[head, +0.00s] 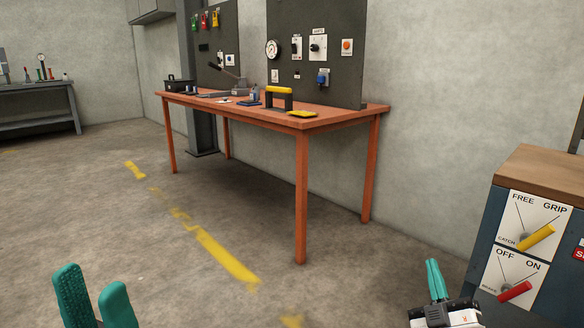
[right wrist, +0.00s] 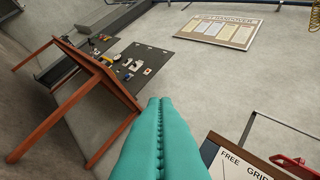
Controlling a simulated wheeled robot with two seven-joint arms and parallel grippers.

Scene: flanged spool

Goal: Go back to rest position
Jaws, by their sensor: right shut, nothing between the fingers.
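My left gripper (head: 92,281) shows at the bottom left of the head view. Its two teal fingers are apart, with nothing seen between them. My right gripper (head: 432,263) is at the bottom right of the head view, over the floor and left of the cabinet. Its teal fingers are pressed together and hold nothing. In the right wrist view the same shut fingers (right wrist: 160,103) point up the picture. No spool is in view.
A cabinet (head: 540,162) with a yellow FREE/GRIP lever (head: 536,238) and a red OFF/ON lever (head: 514,291) stands close at right. An orange workbench (head: 330,118) with tools is ahead. Floor with worn yellow marks (head: 225,255) is clear between. A grey bench (head: 35,92) is far left.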

